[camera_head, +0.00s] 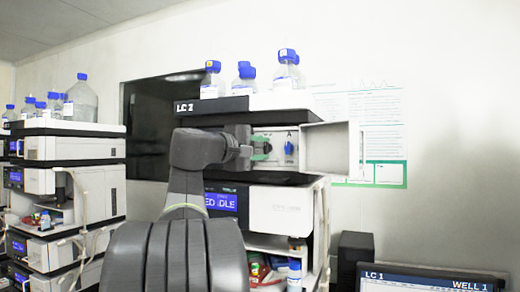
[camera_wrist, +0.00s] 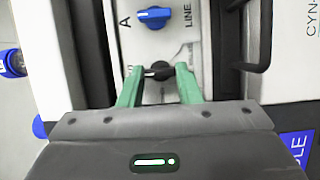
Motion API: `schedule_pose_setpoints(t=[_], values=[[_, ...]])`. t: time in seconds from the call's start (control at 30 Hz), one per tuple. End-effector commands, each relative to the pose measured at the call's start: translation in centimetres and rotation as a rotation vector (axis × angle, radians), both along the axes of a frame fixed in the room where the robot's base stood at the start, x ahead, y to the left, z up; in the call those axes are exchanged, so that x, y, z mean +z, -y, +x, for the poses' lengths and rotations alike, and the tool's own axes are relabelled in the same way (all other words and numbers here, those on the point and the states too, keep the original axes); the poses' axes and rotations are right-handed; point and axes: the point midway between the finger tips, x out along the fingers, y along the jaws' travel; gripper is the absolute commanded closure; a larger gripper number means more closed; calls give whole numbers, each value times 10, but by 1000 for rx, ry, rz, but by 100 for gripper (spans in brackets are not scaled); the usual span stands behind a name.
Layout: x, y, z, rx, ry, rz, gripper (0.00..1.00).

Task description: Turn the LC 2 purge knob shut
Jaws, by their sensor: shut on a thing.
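The LC 2 stack carries its label on a dark top panel (camera_head: 212,105) in the head view. My gripper (camera_head: 265,148) reaches into an open bay in it. In the wrist view my gripper's green fingers (camera_wrist: 158,75) are shut on a black knob (camera_wrist: 157,68), one finger on each side. The knob's own marking is hidden, so I cannot read its setting. A blue knob (camera_wrist: 152,17), marked A and LINE, sits beyond the black one and outside the fingers. This blue knob also shows in the head view (camera_head: 289,148), right of my gripper.
A white door (camera_head: 330,148) stands open right of the bay. Blue-capped bottles (camera_head: 287,72) stand on top of the stack. Below the bay is a lit display (camera_head: 220,202). Another stack (camera_head: 70,153) stands at the left, and a monitor (camera_head: 428,281) at the lower right.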

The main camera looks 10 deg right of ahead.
Motion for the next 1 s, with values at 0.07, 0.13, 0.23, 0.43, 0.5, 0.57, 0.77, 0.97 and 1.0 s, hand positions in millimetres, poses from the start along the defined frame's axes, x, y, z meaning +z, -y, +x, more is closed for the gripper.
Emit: schedule_pose_setpoints(t=[0.07, 0.13, 0.23, 0.43, 0.5, 0.57, 0.77, 0.97, 1.0], values=[[-1, 0, 0, 0, 0, 2, 92], [-1, 0, 0, 0, -1, 2, 60], [-1, 0, 0, 0, -1, 1, 60], [-1, -1, -1, 1, 0, 0, 60], [-1, -5, -3, 2, 0, 0, 60], [-1, -11, -6, 3, 1, 1, 60], [-3, -43, -27, 6, 2, 1, 60], [-2, -77, -49, 5, 0, 1, 60], [-2, -82, -53, 5, 0, 1, 60]])
